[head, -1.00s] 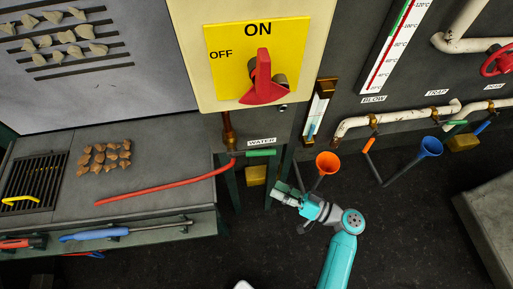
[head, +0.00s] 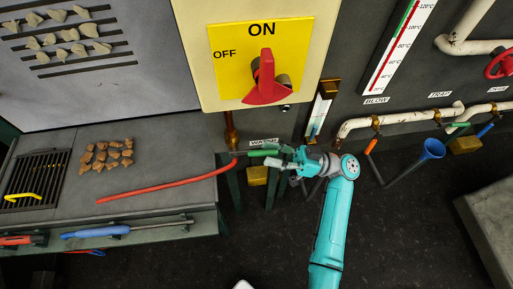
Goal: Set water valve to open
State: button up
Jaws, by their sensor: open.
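The water valve has a green lever handle (head: 262,153) lying roughly level below the WATER label (head: 264,142). The lever runs to the right from the copper pipe (head: 230,130), where the red hose (head: 165,187) joins. My gripper (head: 279,158) is open at the right end of the green handle, its fingers pointing left. I cannot tell whether the fingers touch the handle. My gripper partly covers the handle's end and the label's right side.
A yellow panel with a red rotary switch (head: 266,80) hangs above. A brass block (head: 257,176) sits below the handle. The grey bench (head: 180,150) is at left.

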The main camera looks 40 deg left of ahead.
aim_at(255, 153)
jog(key=shift+x, duration=2.3)
grip_shut()
